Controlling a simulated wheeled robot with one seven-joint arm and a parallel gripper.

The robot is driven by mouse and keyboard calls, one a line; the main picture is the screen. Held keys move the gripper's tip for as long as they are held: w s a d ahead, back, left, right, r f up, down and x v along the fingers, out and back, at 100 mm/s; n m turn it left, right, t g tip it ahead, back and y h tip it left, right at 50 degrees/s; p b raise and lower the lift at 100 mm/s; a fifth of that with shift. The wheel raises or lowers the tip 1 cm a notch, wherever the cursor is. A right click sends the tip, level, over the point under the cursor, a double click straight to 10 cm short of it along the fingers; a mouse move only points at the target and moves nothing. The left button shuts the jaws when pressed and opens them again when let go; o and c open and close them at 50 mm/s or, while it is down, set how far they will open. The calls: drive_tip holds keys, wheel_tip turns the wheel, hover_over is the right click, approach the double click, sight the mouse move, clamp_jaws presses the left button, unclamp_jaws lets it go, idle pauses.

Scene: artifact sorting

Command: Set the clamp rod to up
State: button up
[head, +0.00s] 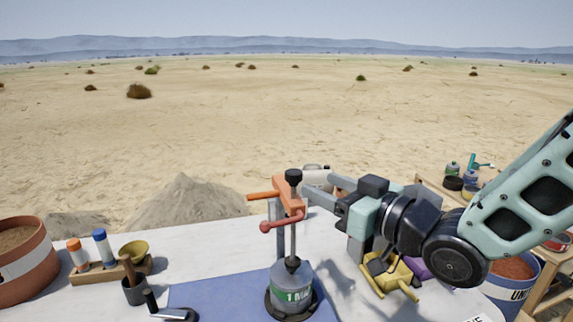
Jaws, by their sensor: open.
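The clamp stands on the table in the head view, with an orange-red head (287,205), a black knob on top and a red ball-ended lever (268,226). An orange handle (262,195) sticks out to the left. Its grey vertical rod (293,243) runs down to a grey canister (291,282) with a green label, and the lower end appears to meet its top. My gripper (319,188) is open to the right of the clamp head, with its fingers pointing left towards it. I cannot tell whether a finger touches the clamp.
A blue mat (215,294) lies under the canister. Left are a wooden stand (112,271) with two capped tubes, a dark cup (134,291) and a terracotta bucket (20,262). A yellow object (391,277) sits below my wrist. The table's left middle (205,255) is clear.

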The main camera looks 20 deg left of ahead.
sight(288, 170)
drive_tip(key=p+x, duration=0.2)
drive_tip(key=x, duration=0.8)
drive_tip(key=shift+w+a, duration=0.25)
drive_tip(key=shift+a, duration=0.05)
